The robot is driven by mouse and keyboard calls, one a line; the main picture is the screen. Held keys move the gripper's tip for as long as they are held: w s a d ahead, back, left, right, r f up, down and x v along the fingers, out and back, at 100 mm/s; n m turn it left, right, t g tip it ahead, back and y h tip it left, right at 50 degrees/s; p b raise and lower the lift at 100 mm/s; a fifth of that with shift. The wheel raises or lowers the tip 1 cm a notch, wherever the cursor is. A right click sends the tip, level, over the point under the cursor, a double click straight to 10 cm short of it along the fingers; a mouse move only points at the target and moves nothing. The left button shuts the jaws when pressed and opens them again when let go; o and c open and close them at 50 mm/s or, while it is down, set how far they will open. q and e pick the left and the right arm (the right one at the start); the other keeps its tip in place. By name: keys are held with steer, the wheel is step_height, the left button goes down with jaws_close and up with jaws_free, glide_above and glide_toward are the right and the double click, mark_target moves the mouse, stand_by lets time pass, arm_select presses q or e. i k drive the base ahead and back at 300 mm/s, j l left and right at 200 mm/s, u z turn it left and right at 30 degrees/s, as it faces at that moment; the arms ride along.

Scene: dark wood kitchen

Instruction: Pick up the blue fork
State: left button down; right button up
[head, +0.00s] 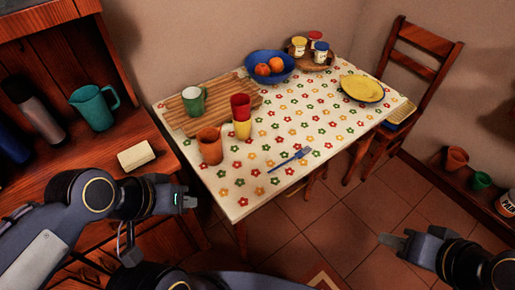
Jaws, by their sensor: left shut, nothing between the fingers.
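The blue fork (290,159) lies flat on the flowered tablecloth of the table (228,203), near its front edge and right of the orange cup. My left gripper (190,201) is shut and empty, beside the table's front left corner, well left of the fork. My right gripper (388,240) is over the floor to the right of the table, apart from the fork. Its fingers are too small and dark to show whether they are open.
An orange cup (210,146) and stacked red and yellow cups (241,128) stand left of the fork. Behind are a board (177,119) with a green mug, a blue fruit bowl (258,58) and a yellow plate (361,88). Clear cloth surrounds the fork.

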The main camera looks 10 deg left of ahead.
mark_target(300, 153)
steer(key=i+j+u, duration=0.1)
steer(key=j+u, duration=0.15)
steer(key=u, duration=0.2)
steer(key=i+j+u, duration=0.1)
steer(key=u, duration=0.35)
steer(key=j, duration=0.1)
